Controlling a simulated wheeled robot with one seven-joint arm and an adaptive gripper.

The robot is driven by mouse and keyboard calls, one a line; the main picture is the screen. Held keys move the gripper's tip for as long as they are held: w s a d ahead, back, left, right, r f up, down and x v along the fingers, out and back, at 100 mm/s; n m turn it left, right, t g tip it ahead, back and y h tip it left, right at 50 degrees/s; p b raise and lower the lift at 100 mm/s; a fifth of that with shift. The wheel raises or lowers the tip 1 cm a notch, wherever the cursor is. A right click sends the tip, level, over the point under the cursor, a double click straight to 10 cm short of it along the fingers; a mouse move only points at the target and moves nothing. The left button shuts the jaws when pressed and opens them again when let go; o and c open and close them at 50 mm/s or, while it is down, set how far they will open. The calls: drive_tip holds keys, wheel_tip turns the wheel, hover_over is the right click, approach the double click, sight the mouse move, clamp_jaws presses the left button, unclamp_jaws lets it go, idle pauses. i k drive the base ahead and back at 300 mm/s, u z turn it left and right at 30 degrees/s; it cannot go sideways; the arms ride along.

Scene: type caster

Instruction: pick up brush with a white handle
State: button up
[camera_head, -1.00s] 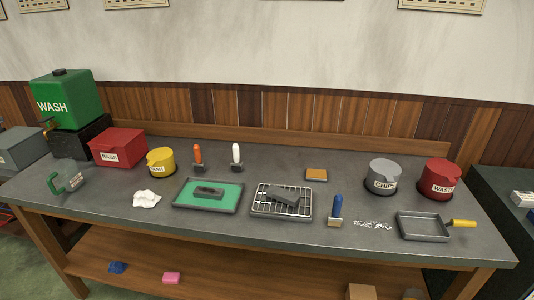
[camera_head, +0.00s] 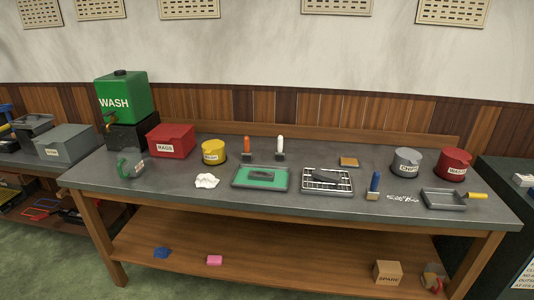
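The brush with a white handle (camera_head: 280,146) stands upright near the back middle of the grey workbench (camera_head: 330,216), its dark head down. Just left of it stands a similar brush with an orange handle (camera_head: 247,147). My gripper is not in view.
A green tray (camera_head: 240,185) and a wire rack (camera_head: 307,188) lie in front of the white-handled brush. A yellow pot (camera_head: 213,152) and red box (camera_head: 170,140) stand left; grey (camera_head: 406,163) and red (camera_head: 453,164) pots stand right. Floor (camera_head: 60,260) shows at lower left.

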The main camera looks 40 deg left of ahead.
sight(279, 155)
drive_tip(key=u, duration=1.45)
